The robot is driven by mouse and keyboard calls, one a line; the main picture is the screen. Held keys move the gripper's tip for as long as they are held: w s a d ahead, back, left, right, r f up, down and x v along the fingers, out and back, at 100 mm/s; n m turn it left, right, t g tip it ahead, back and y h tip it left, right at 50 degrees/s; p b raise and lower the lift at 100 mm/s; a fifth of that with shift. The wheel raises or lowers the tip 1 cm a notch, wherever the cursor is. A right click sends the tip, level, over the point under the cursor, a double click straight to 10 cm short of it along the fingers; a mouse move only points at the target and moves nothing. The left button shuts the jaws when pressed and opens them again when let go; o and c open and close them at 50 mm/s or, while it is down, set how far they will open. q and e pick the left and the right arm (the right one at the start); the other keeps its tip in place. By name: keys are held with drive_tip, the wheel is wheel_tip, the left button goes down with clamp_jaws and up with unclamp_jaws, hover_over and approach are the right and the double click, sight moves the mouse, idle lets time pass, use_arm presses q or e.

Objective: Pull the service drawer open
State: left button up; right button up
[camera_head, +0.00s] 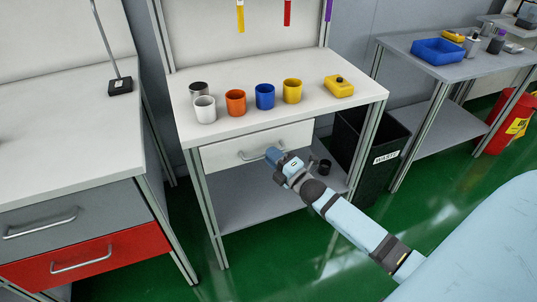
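The service drawer (225,154) is the white drawer under the top of the middle workbench. Its front looks roughly level with the bench frame, so it appears shut or nearly shut. A curved metal handle (250,158) sits on the drawer front. My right gripper (275,154) is at the right end of this handle, in front of the drawer. Its fingers are hidden or too small to tell whether they grip the handle. My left gripper is out of view.
Several coloured cups (236,103) and a yellow block-like object (339,87) stand on the workbench (300,114). A black bin (381,165) stands right of the bench. A cabinet with a red drawer (105,262) is at left. Green floor (270,265) in front is clear.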

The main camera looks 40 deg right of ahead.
drive_tip(key=shift+x, duration=0.95)
drive_tip(key=shift+c, duration=0.2)
clamp_jaws()
drive_tip(key=shift+s, duration=0.1)
use_arm(q)
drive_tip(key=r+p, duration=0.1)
drive_tip(key=p, duration=0.3)
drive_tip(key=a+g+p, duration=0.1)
drive_tip(key=p, duration=0.3)
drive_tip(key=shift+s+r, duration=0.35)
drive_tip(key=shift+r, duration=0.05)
use_arm(e)
drive_tip(key=s+a, duration=0.2)
drive_tip(key=s, duration=0.8)
drive_tip(key=s+a, duration=0.3)
drive_tip(key=s, duration=0.7)
drive_tip(key=shift+s, duration=0.35)
